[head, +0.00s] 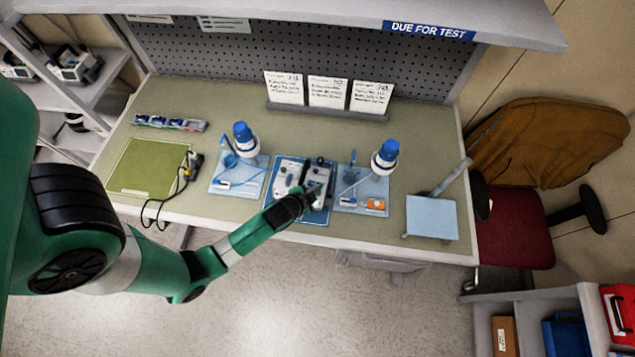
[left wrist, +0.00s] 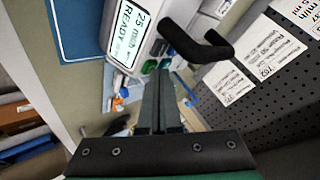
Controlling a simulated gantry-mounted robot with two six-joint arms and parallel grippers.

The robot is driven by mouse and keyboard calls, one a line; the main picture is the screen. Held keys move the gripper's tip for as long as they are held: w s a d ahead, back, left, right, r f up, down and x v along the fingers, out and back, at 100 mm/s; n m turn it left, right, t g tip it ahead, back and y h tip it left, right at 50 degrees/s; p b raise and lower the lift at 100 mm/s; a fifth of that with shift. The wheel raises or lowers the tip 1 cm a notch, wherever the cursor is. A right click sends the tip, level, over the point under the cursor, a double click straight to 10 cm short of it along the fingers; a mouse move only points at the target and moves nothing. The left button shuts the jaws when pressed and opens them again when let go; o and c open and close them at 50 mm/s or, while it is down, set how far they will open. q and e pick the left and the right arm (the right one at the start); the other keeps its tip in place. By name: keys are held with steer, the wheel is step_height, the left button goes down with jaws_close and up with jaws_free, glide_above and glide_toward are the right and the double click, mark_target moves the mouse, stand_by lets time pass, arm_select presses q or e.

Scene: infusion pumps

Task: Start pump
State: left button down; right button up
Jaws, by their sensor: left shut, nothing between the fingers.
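The pump is white and grey, with a dark handle, and stands on a blue mat (head: 313,218) at the middle of the bench. Its left part (head: 284,173) and right part (head: 318,174) show in the head view. In the left wrist view, its lit screen (left wrist: 128,35) reads "25 ml/h READY". Green and blue spots (left wrist: 150,66) show near the fingertips. My left gripper (head: 306,196) is at the pump's front, its fingers shut and empty. In the left wrist view, the fingers (left wrist: 160,85) point toward the pump's face; contact cannot be told.
Blue-capped bottles (head: 244,138) (head: 385,157) on pale trays flank the pump. A green mat (head: 148,168) with a cabled device lies left. A light blue panel (head: 432,218) is right. Cards (head: 327,93) stand behind. A chair (head: 515,228) is at the bench's right end.

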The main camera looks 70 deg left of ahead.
arm_select(q)
steer(key=shift+f, duration=0.3)
steer(key=shift+r, duration=0.15)
stand_by(0.3)
steer(key=shift+r+p, duration=0.8)
step_height(320, 180, up, 5)
steer(key=p, duration=0.5)
steer(key=shift+d, duration=0.1)
stand_by(0.4)
